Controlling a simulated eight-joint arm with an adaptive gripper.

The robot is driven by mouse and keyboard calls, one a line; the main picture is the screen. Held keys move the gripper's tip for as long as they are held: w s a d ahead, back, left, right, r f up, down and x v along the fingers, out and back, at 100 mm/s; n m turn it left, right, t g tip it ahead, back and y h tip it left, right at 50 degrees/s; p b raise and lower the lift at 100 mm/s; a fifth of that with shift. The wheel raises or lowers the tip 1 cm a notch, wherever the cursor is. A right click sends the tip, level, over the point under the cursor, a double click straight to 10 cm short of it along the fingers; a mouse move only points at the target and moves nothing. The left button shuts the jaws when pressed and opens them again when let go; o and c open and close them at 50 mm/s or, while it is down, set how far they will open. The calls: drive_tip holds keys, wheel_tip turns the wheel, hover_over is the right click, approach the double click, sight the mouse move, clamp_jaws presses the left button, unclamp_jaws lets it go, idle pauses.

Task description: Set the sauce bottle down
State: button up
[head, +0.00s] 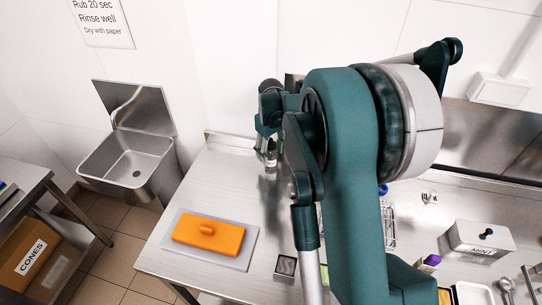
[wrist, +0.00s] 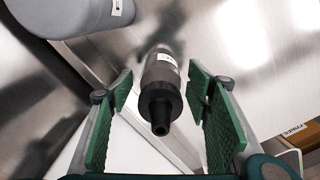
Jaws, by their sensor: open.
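The sauce bottle (wrist: 162,68) shows in the wrist view, grey with a small white label and a black cap and nozzle pointing toward the camera. My gripper (wrist: 158,88) is open, with one green-padded finger on each side of the bottle. A gap shows between the bottle and each pad, so neither appears to touch it. In the head view my gripper (head: 268,138) is over the back of the steel table, partly hidden by my arm. Only a small pale piece shows below it there, and I cannot tell whether it is the bottle. The bottle's base is hidden.
A grey rounded container (wrist: 85,14) stands near the bottle in the wrist view. A sink (head: 135,165) is at left.

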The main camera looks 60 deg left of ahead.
sight(271, 139)
wheel_tip(271, 139, up, 10)
drive_tip(key=shift+r+b, duration=0.1)
drive_tip(key=shift+b, duration=0.2)
idle(0.8)
idle(0.4)
